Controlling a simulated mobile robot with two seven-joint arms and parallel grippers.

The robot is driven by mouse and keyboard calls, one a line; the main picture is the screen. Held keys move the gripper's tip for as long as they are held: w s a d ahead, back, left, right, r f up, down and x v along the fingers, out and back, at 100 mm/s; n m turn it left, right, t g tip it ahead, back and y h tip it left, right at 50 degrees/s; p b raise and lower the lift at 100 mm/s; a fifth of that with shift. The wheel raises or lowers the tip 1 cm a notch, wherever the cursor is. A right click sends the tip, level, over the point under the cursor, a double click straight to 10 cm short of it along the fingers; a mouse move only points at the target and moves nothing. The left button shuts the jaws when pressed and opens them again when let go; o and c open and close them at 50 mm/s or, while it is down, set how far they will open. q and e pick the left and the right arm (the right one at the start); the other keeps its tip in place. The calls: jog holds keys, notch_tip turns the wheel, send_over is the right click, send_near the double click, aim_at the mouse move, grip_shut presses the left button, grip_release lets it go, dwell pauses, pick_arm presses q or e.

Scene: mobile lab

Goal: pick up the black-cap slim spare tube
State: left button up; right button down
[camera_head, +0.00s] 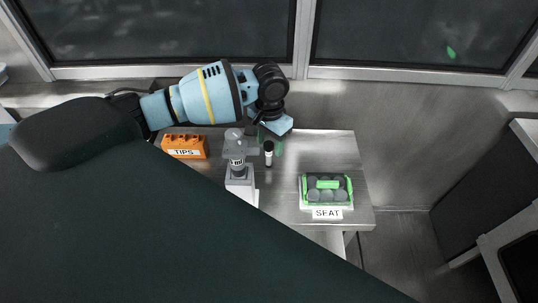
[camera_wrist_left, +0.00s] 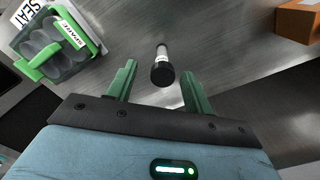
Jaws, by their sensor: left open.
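The black-cap slim spare tube (camera_head: 268,153) stands upright on the bench, right of a grey device. In the left wrist view the tube (camera_wrist_left: 161,54) shows its black cap toward the camera, with a pale body behind. My left gripper (camera_head: 271,140) is just behind the tube in the head view, partly hidden by its own wrist. In the left wrist view its green fingers (camera_wrist_left: 158,80) are spread, with the tube's cap near the gap between the fingertips. I cannot tell the exact distance to it. The fingers do not hold it. My right gripper is not in view.
A green rack (camera_head: 328,189) labelled SEAT, holding several round grey items, stands to the right. An orange TIPS box (camera_head: 184,146) stands to the left. The grey device (camera_head: 238,173) stands close beside the tube. Bare bench (camera_head: 325,150) lies at back right, before the window wall.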

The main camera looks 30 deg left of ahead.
pick_arm(q)
notch_tip(320, 180, down, 4)
jog(key=shift+a+r, duration=0.15)
jog(key=shift+r, duration=0.1)
jog(key=c, duration=1)
notch_tip(320, 180, up, 10)
jog(key=shift+r+p, duration=0.1)
jog(key=shift+p, duration=0.2)
jog(key=shift+c, duration=0.2)
